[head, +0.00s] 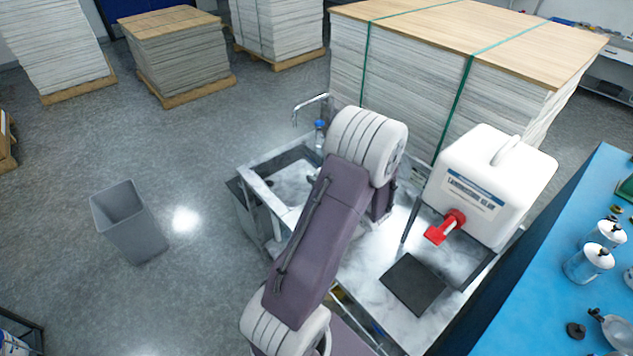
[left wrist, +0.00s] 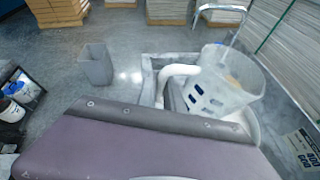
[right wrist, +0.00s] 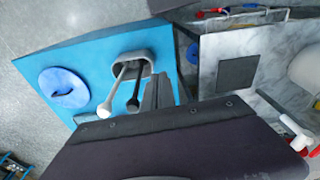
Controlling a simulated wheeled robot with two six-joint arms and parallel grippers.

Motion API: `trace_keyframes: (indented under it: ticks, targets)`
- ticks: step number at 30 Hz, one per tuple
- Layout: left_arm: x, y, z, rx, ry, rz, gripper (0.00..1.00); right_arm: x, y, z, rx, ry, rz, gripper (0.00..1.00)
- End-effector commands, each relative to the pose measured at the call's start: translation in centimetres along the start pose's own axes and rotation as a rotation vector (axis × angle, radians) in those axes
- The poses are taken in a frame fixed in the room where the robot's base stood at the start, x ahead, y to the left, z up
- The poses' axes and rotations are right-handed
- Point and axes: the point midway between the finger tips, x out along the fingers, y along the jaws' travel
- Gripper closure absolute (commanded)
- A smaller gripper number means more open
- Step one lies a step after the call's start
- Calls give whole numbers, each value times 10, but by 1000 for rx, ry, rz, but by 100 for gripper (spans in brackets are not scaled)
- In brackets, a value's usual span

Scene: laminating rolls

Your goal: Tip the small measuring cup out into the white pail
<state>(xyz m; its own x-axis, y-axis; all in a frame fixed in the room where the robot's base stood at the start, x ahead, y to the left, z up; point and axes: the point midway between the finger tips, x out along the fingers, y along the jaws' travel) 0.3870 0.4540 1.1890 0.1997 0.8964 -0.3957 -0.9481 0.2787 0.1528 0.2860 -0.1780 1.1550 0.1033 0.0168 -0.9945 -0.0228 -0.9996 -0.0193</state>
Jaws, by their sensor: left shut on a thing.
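The small measuring cup (left wrist: 228,88) is translucent with dark blue marks. In the left wrist view it stands out in front of my left gripper (left wrist: 173,98), tilted a little, with some pale tan matter inside. My left gripper is shut on its white handle (left wrist: 182,71). A white curved rim (left wrist: 252,124) shows below and behind the cup; it looks like the white pail, mostly hidden by the cup and my wrist. In the head view my left arm hides the cup and pail. My right gripper (right wrist: 159,92) looks shut and empty over the blue table.
A white glue canister (head: 492,185) with a red tap (head: 445,227) stands on the marble-topped cart, above a dark square pad (head: 413,284). The blue table (head: 540,285) holds jars. A grey bin (head: 130,222) stands on open floor at left. Pallet stacks stand behind.

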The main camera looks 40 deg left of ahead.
Motion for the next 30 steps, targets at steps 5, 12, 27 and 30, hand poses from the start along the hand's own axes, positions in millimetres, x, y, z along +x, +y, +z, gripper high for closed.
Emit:
trace_keyframes:
  ticks: [5, 12, 27, 30]
  targets:
    - [0, 0, 0, -3, -1, -1, 100, 0, 0, 0, 0, 0, 0, 100]
    - [0, 0, -1, -3, -1, -1, 100, 3, 0, 0, 0, 0, 0, 100]
    - [-6, 2, 14, -4, -1, -1, 100, -9, 0, -1, 0, 0, 0, 100]
    - [-10, 4, 24, -4, -1, -1, 100, -17, 0, -2, 0, 0, 0, 100]
